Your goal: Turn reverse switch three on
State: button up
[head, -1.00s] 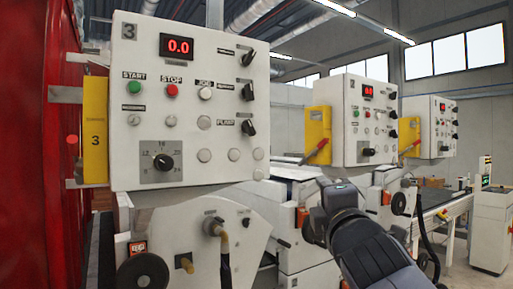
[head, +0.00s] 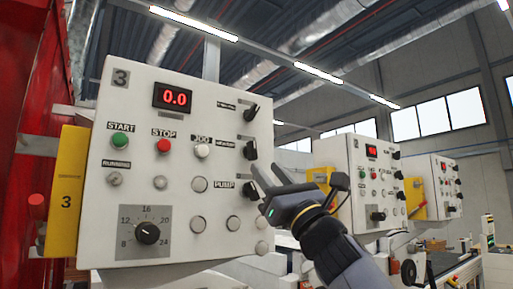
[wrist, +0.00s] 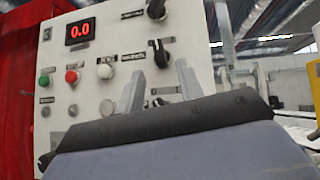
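The white control panel marked 3 (head: 180,100) has three black rotary switches down its right side: a top switch (head: 252,112), a middle switch (head: 250,150) and a lower switch (head: 250,190) beside the PUMP label. The upper two labels are too blurred to read surely, so I cannot tell which is reverse. My gripper (head: 260,177) is open and empty, at the panel's right edge near the middle and lower switches. In the wrist view, the middle switch (wrist: 158,54) shows just above and between the fingertips (wrist: 159,72). Contact cannot be told.
A yellow box marked 3 (head: 66,190) and a red button (head: 37,205) are left of the panel. The panel also has a green START button (head: 120,141), a red STOP button (head: 163,146) and a black dial (head: 147,233). Similar panels (head: 350,165) stand behind at right.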

aim_at(255, 155)
jog(key=p+x, duration=0.3)
jog(key=x, duration=0.3)
jog(key=shift+s, duration=0.1)
jog(key=shift+c, duration=0.2)
grip_shut()
